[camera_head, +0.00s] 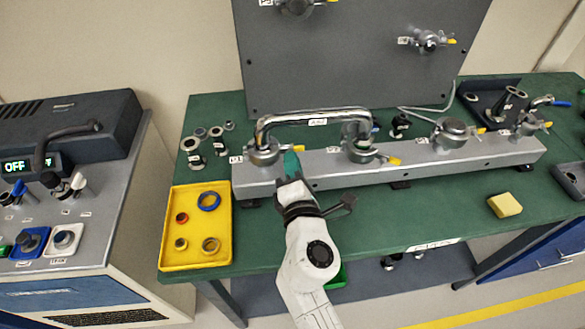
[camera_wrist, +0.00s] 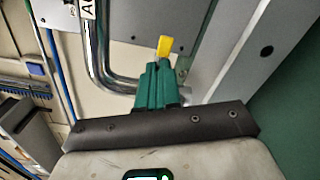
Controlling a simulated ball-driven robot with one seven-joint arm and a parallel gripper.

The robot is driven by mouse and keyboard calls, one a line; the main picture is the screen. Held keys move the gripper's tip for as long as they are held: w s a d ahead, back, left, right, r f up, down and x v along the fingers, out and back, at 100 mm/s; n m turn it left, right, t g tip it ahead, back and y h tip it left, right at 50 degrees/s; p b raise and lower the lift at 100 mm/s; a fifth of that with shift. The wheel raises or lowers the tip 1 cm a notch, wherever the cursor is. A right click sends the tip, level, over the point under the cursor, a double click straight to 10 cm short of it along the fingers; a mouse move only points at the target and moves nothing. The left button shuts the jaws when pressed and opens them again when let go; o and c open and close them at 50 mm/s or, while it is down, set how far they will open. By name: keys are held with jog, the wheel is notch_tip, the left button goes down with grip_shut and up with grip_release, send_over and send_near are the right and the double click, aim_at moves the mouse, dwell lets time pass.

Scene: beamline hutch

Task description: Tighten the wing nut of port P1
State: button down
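Port P1 (camera_head: 262,152) is the leftmost clamped fitting on the grey rail, under the left end of a bent metal pipe (camera_head: 315,114). The pipe also shows in the wrist view (camera_wrist: 93,60). My gripper (camera_head: 291,164) is at the right side of P1. In the wrist view its teal fingers (camera_wrist: 156,84) are close together, and the yellow tip of the wing nut (camera_wrist: 165,45) sticks out past them. The fingers look shut on the wing nut. They hide the rest of it, and the clamp's tightness cannot be told.
The grey rail (camera_head: 440,162) carries more clamped ports with yellow tips to the right. A yellow tray (camera_head: 168,238) with rings lies left of my arm. A grey panel (camera_head: 345,60) stands behind. A yellow block (camera_head: 504,205) lies on the green table's right front.

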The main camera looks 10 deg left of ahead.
jog(key=shift+f+m+b, duration=0.2)
jog(key=shift+m+b, duration=1.9)
jog(key=shift+m, duration=0.75)
jog(key=shift+f+m+b, duration=0.15)
jog(key=shift+m+b, duration=1.9)
jog(key=shift+m, duration=0.8)
jog(key=c, duration=1.6)
grip_release()
jog(key=shift+r, duration=0.1)
jog(key=shift+s, duration=0.1)
jog(key=b+v, duration=0.1)
jog(key=v, duration=0.9)
jog(key=shift+s, duration=0.3)
jog(key=shift+s+d, duration=0.1)
jog(key=shift+d, duration=0.05)
